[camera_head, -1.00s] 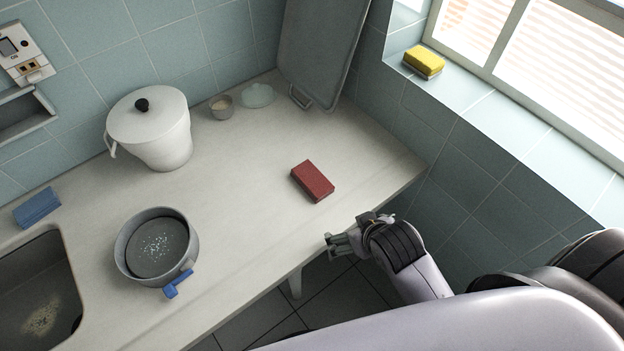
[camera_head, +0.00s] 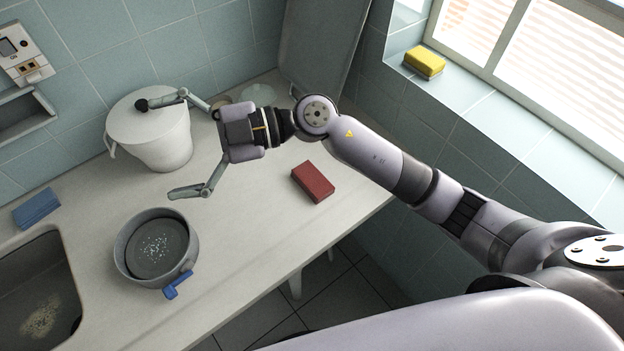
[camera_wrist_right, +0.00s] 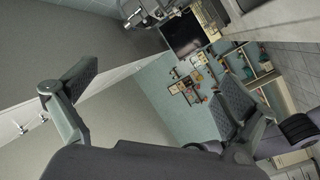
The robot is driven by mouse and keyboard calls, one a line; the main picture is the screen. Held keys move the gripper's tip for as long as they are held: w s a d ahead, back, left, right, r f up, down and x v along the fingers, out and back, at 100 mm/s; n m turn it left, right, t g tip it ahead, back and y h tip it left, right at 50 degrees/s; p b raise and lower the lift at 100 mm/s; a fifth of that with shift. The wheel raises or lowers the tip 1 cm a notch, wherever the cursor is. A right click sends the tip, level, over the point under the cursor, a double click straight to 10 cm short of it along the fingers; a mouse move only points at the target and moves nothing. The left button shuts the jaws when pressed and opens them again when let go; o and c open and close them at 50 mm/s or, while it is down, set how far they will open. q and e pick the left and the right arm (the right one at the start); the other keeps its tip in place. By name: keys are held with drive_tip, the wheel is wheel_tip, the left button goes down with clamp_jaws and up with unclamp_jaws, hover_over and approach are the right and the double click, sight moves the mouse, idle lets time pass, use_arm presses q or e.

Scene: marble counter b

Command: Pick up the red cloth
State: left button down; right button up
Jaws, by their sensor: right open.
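The red cloth (camera_head: 313,182), a folded block-like piece, lies flat on the pale counter near its front right edge in the head view. My right gripper (camera_head: 160,148) is open and empty, its fingers spread wide and pointing left. It hovers above the counter, to the left of the red cloth and apart from it, with one finger overlapping the pot lid in the picture. The right wrist view shows the two spread fingers (camera_wrist_right: 155,95) with nothing between them; the red cloth is not seen there. My left gripper is not in view.
A white lidded pot (camera_head: 160,145) stands at the back. A grey pan (camera_head: 122,248) with a blue handle is in front of it. A blue cloth (camera_head: 37,208) and a sink (camera_head: 40,300) are at left. A yellow sponge (camera_head: 424,62) sits on the window ledge.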

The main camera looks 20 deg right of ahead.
wheel_tip(320, 180, down, 5)
drive_tip(key=d+n+g+h, duration=0.1)
drive_tip(key=g+h, duration=0.1)
drive_tip(key=h, duration=0.2)
drive_tip(key=m+t+h, duration=0.2)
drive_tip(key=m+h, duration=0.3)
drive_tip(key=h, duration=0.9)
hover_over(310, 179)
wheel_tip(310, 179, down, 7)
wheel_tip(310, 179, down, 11)
drive_tip(key=p, duration=0.3)
drive_tip(key=shift+w, duration=0.15)
drive_tip(key=shift+f, duration=0.6)
drive_tip(key=shift+f+p, duration=0.3)
drive_tip(key=shift+p, duration=0.2)
wheel_tip(310, 179, down, 4)
drive_tip(key=shift+r+p, duration=0.15)
drive_tip(key=shift+p, duration=0.6)
drive_tip(key=shift+f, duration=0.5)
drive_tip(key=c, duration=1)
